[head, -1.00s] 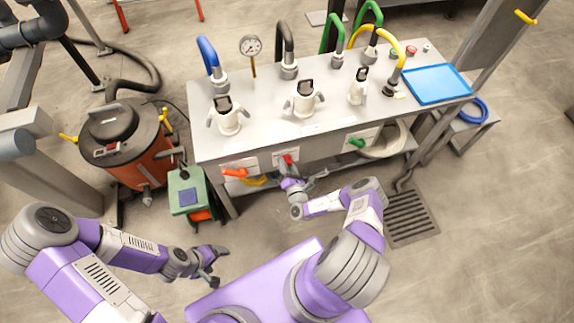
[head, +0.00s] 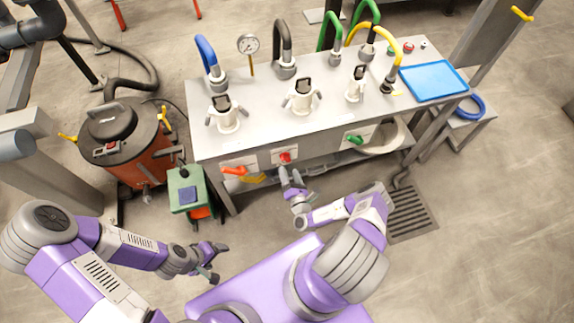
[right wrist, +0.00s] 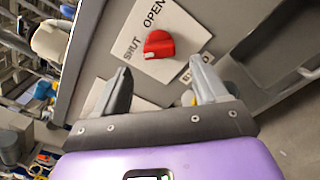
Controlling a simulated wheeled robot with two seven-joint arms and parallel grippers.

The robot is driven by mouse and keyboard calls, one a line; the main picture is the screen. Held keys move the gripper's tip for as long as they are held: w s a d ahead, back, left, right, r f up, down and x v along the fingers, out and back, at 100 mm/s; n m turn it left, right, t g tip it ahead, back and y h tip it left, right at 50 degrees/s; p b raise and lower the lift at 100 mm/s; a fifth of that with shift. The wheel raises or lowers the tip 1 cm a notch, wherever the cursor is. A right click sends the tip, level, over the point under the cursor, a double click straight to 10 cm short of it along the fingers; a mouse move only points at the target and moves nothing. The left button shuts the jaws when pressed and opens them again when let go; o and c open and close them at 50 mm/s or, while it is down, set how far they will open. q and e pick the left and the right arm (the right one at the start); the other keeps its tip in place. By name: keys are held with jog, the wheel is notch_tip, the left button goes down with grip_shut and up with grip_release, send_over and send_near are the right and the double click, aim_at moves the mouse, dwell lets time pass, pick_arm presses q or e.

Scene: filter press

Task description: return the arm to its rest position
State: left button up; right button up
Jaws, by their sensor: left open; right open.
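My right gripper (head: 291,178) is open and empty in front of the bench front, just below the red handle (head: 286,157). In the right wrist view its two fingers (right wrist: 161,92) stand apart, and the red handle (right wrist: 159,44) lies beyond them on a white plate marked OPEN and SHUT. The fingers appear clear of the handle. The right forearm is bent in front of my body. My left gripper (head: 216,262) is open and empty at the lower left, over the floor beside my purple base.
The bench (head: 320,135) carries white fittings, hoses and a blue tray (head: 433,82). An orange handle (head: 234,171) and a green handle (head: 355,139) are on its front. A green box (head: 189,194) and an orange drum (head: 128,147) stand left.

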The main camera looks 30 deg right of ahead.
jog(key=shift+v, duration=0.9)
jog(key=a+r+n+g+y, duration=0.2)
jog(key=a+r+n+y, duration=0.1)
jog(key=a+n+y, duration=0.45)
jog(key=a+r+n+g+y, duration=0.1)
jog(key=a+r+n+y, duration=0.35)
jog(key=a+y, duration=0.5)
jog(key=s+a+n+g+y, duration=0.2)
jog(key=s+a+n+g, duration=0.7)
jog(key=s+n+g, duration=0.55)
jog(key=s+d+n+g+h, duration=0.35)
jog(key=s+n+h, duration=0.2)
jog(key=n, duration=0.25)
jog(key=w+d+r+n+t+h, duration=0.3)
jog(key=w+d+n+t+h, duration=0.1)
jog(key=n, duration=0.6)
jog(key=shift+d+r+h, duration=0.25)
jog(key=shift+h, duration=0.2)
